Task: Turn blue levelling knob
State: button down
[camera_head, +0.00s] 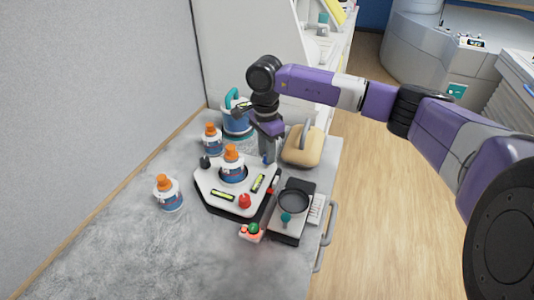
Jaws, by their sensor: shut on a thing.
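A white levelling platform (222,204) with a dark base sits on the grey bench. Its blue knob (266,161) is at the far right corner, small and partly hidden by my gripper (267,154). My gripper points down from above and is shut on the blue knob. A red knob (245,201) is at the platform's front and a black knob (205,162) at its left corner. Two yellow-green bubble vials (222,195) (258,183) lie on its top. The bubbles are too small to read.
An orange-capped bottle (232,157) stands in the platform's middle. Similar bottles stand behind (212,140) and left (168,193). A scale-like device (291,222) is at right. The front left bench is clear.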

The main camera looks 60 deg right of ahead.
jog(key=m+b, duration=0.2)
jog(key=m, duration=0.2)
jog(key=shift+f, duration=0.1)
jog(key=m+b, duration=0.2)
jog(key=m, duration=0.3)
jog(key=shift+d+m+b, duration=0.1)
jog(key=shift+m+b, duration=0.2)
jog(key=m+b, duration=0.1)
jog(key=m, duration=0.3)
jog(key=shift+d+m+b, duration=0.1)
jog(key=shift+m+b, duration=0.2)
jog(key=shift+b, duration=0.05)
jog(key=shift+m+t+y+b, duration=0.3)
jog(key=shift+m+b, duration=0.4)
jog(key=shift+m, duration=1.3)
jog(key=shift+d, duration=0.1)
jog(key=c, duration=1.1)
grip_release()
jog(key=shift+c, duration=0.2)
jog(key=shift+d+r+b, duration=0.15)
jog(key=shift+r+b, duration=0.1)
jog(key=shift+r, duration=1.8)
jog(key=shift+d+r+b, duration=0.1)
jog(key=shift+r+b, duration=0.1)
jog(key=shift+r, duration=1.8)
